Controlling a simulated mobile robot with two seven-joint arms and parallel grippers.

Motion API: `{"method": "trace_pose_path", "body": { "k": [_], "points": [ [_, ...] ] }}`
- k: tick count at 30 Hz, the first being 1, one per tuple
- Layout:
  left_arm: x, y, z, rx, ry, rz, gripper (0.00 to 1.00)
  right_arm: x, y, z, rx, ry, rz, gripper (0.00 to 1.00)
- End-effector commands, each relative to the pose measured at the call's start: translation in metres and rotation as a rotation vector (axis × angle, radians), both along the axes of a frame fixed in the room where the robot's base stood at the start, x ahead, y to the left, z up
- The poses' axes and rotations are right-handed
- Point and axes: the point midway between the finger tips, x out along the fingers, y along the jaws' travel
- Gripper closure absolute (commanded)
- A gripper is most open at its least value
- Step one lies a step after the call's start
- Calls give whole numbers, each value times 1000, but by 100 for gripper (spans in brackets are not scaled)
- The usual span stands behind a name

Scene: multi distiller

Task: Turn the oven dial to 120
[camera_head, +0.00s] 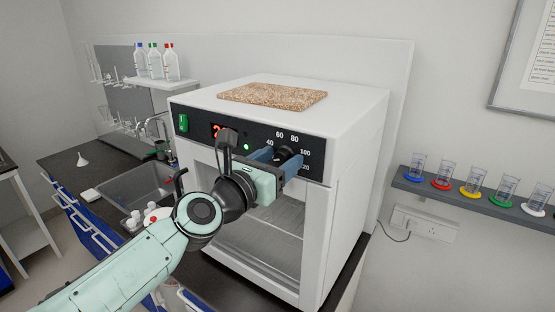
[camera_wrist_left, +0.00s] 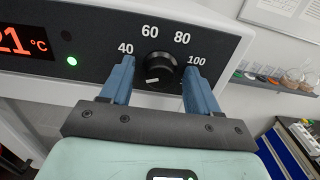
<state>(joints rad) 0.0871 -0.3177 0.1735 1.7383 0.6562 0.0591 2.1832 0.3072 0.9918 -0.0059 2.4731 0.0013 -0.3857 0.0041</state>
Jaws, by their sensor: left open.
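The white oven (camera_head: 350,135) stands on the dark counter with a black control panel across its upper front. The black dial (camera_wrist_left: 158,72) sits in the panel, ringed by the printed numbers 40, 60, 80 and 100; 120 shows partly in the head view. A white mark on the dial points to the lower left. My left gripper (camera_head: 276,158) is at the panel, and in the left wrist view its blue fingers (camera_wrist_left: 157,82) are open on either side of the dial, with small gaps showing. The red display (camera_wrist_left: 22,40) reads partly "21 °C". My right gripper is not in view.
A cork board (camera_head: 272,95) lies on top of the oven. A sink (camera_head: 135,186) and small white bottles (camera_head: 150,214) are left of the oven. A wall shelf (camera_head: 470,196) with several glass beakers is at the right. The arm crosses in front of the oven window.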

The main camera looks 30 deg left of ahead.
Motion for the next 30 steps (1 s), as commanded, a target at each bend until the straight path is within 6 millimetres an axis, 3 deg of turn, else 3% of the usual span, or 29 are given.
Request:
{"method": "trace_pose_path", "body": {
  "k": [5,10,20,30],
  "points": [
    [0,0,0,0,0,0,39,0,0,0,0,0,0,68],
    [0,0,0,0,0,0,91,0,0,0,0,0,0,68],
    [0,0,-1,30,-1,0,92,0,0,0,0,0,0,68],
    [0,0,-1,234,-17,0,92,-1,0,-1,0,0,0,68]
  ]
}}
